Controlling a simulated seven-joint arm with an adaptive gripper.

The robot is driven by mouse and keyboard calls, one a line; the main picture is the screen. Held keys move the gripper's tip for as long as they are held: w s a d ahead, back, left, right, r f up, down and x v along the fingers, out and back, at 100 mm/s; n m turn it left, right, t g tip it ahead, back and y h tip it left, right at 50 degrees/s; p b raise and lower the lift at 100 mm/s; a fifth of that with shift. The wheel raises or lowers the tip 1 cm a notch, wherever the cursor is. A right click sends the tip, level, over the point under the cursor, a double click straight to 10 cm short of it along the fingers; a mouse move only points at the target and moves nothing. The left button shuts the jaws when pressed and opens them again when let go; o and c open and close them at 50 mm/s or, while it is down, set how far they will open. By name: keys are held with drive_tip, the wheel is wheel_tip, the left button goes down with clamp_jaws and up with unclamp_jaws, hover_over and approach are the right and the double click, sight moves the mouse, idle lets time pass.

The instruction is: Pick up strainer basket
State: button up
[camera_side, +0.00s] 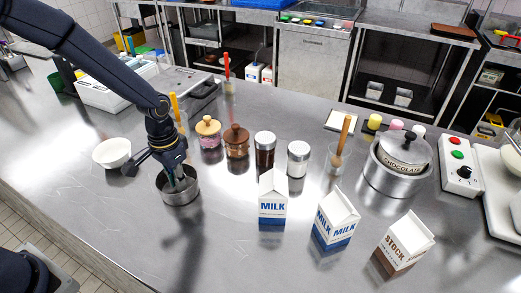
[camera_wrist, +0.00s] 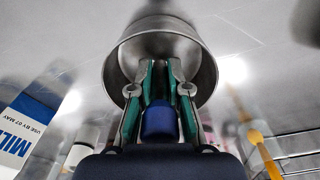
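A round, shiny metal vessel, which looks like the strainer basket (camera_side: 182,194), stands on the steel counter left of the milk cartons. It also shows in the wrist view (camera_wrist: 207,72), with its rim facing the camera. My gripper (camera_side: 175,182) points down into its mouth. In the wrist view, the green-padded fingertips of my gripper (camera_wrist: 161,64) lie inside the rim with a narrow gap between them. I cannot tell whether they touch or grip any part of it. The basket's inside is partly hidden by the fingers.
A white bowl (camera_side: 112,153) stands close left. A milk carton (camera_side: 272,198) stands to the right, beyond it another milk carton (camera_side: 335,220) and a stock carton (camera_side: 404,243). Several jars stand behind, including a brown-lidded one (camera_side: 237,142). The front left counter is clear.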

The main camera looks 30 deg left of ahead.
clamp_jaws()
